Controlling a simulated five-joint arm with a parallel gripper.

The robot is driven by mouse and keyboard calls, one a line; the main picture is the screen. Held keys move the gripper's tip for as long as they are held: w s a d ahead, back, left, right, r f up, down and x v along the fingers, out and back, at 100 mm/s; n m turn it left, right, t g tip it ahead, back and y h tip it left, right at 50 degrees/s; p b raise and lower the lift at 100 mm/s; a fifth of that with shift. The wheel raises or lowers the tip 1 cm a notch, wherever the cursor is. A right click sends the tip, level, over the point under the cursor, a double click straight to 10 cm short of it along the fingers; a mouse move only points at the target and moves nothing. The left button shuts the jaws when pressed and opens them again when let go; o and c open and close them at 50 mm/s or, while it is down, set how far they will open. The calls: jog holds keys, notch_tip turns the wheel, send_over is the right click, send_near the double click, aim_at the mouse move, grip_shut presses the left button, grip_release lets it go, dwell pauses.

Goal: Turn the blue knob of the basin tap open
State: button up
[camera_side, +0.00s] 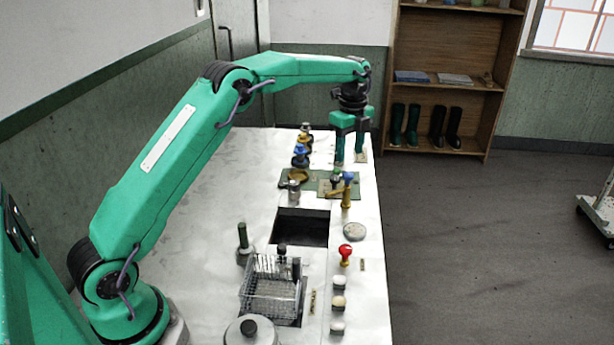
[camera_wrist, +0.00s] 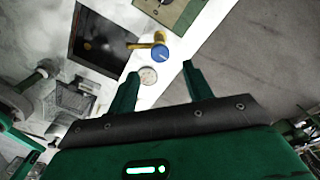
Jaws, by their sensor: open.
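The blue knob (camera_side: 348,176) tops a brass tap (camera_side: 346,198) beside the dark square basin (camera_side: 303,229) in the side view. In the wrist view the blue knob (camera_wrist: 160,54) shows from above, with the brass spout (camera_wrist: 146,43) reaching left over the basin (camera_wrist: 92,40). My gripper (camera_side: 350,158) points down with its jaws open and empty. It is a little above and beyond the knob in the side view. In the wrist view the knob appears just past the gap between my fingertips (camera_wrist: 161,70), and I see no contact.
A green plate (camera_side: 315,181) with a green-topped fitting (camera_side: 336,176) and blue-topped fittings (camera_side: 300,155) stand at the far end. A red knob (camera_side: 345,252), a round disc (camera_side: 354,231) and a wire basket (camera_side: 270,290) are nearer.

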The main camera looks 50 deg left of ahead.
aim_at(348, 174)
jog(key=shift+f, duration=3.3)
jog(key=c, duration=1)
